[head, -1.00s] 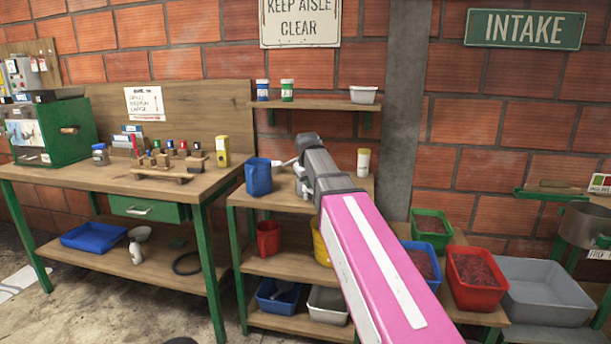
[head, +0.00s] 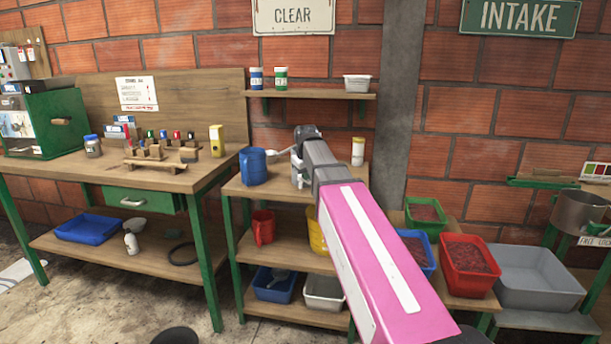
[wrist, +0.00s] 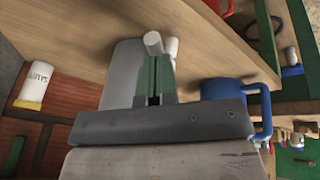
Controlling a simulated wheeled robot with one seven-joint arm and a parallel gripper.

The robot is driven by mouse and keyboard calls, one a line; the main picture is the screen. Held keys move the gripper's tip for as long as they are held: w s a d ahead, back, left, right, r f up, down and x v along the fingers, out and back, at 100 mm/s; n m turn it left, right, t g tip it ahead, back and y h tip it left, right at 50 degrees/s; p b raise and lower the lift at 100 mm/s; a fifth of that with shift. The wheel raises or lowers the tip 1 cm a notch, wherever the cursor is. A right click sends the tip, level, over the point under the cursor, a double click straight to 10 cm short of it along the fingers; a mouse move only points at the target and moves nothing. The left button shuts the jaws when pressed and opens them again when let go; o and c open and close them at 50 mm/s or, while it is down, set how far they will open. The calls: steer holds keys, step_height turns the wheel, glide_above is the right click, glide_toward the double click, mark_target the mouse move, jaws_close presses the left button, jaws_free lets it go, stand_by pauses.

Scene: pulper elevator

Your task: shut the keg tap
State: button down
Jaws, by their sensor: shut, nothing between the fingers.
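I cannot make out a keg or its tap for certain in either view. My gripper (wrist: 152,82) shows in the wrist view with its green fingers together and nothing between them. In the head view my pink and grey arm reaches to the middle bench (head: 240,189) and hides the fingers. A pale grey, rounded object (wrist: 122,66) is behind the fingers in the wrist view. Two short white cylinders (wrist: 171,48) appear at the fingertips; I cannot tell whether they touch. A blue mug (head: 253,166) stands left of my arm's end, and also shows in the wrist view (wrist: 232,94).
A shelf (head: 320,95) hangs above. Red (head: 470,283) and grey (head: 540,290) bins are at right. A metal pot (head: 577,213) stands far right. Floor shows at lower left.

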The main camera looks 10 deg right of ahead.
steer(key=shift+w+d+n+y, duration=0.1)
steer(key=shift+d+n+y, duration=0.25)
steer(key=shift+n, duration=0.55)
steer(key=shift+w+d+n+y, duration=0.15)
steer(key=shift+d+n+y, duration=0.1)
steer(key=shift+n, duration=0.3)
steer(key=shift+w+d+n+y, duration=0.15)
steer(key=shift+d+n, duration=0.1)
steer(key=shift+n, duration=0.3)
steer(key=shift+w+d+n+g+y, duration=0.15)
steer(key=shift+w+d+n+y, duration=0.1)
steer(key=shift+n, duration=0.5)
steer(key=shift+w+d+n+g+y, duration=0.15)
steer(key=shift+w+d+n+y, duration=0.1)
steer(key=shift+n, duration=0.5)
steer(key=shift+d+n, duration=0.1)
steer(key=shift+n, duration=0.3)
steer(key=shift+w+d, duration=0.15)
steer(key=shift+w, duration=0.1)
